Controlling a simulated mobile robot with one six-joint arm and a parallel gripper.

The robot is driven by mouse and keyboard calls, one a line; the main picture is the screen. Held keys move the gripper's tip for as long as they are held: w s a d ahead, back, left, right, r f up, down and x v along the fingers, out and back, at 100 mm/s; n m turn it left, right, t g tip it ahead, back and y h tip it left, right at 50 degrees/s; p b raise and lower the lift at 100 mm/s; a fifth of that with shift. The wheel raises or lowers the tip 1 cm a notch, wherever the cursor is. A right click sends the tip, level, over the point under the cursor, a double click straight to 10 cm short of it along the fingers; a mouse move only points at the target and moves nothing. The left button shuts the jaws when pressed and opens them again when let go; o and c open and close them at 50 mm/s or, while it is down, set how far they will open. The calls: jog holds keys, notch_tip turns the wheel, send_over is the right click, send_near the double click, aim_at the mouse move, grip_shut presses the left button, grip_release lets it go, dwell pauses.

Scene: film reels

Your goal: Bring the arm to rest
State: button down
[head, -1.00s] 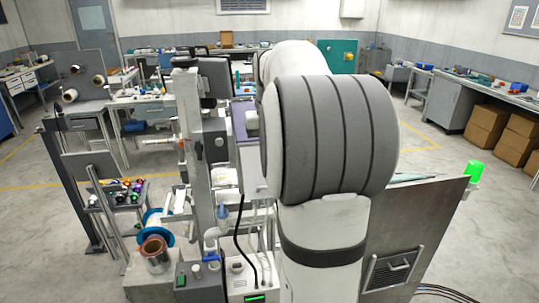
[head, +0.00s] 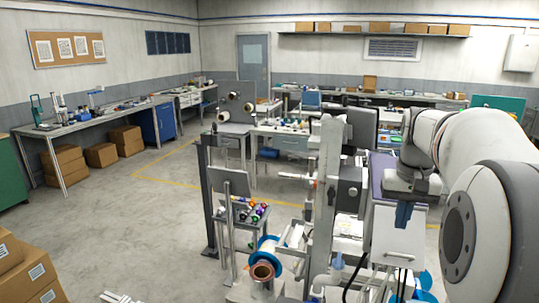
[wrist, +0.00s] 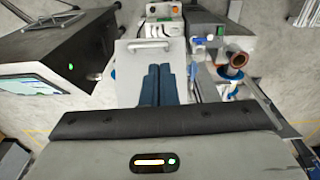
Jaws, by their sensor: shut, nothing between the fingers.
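My gripper (head: 402,222) hangs from my folded arm at the right of the head view, its dark blue fingers pointing down. In the wrist view the two fingers (wrist: 160,70) lie side by side, shut and empty. They overlap a white panel with a handle (wrist: 147,46) in that view; I cannot tell whether they touch it. The panel also shows below the gripper in the head view (head: 398,250). A copper-coloured film reel (head: 262,271) sits near a blue flange at the bottom, and it also shows at the right of the wrist view (wrist: 238,60).
A tall grey machine column (head: 325,190) stands left of my arm. A small stand with coloured spools (head: 247,209) is farther left. Cardboard boxes (head: 25,270) are at the lower left. A dark cabinet (wrist: 45,55) fills the wrist view's left. Open floor (head: 140,230) lies at left.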

jog(key=s+a+f+n+t+b, duration=0.2)
jog(key=s+a+f+n+b, duration=0.2)
jog(key=s+a+f, duration=1.2)
jog(key=shift+s+a+f+t+b, duration=0.35)
jog(key=shift+a+f+b, duration=0.35)
jog(key=shift+a+b, duration=0.45)
jog(key=shift+d, duration=0.1)
dwell(0.4)
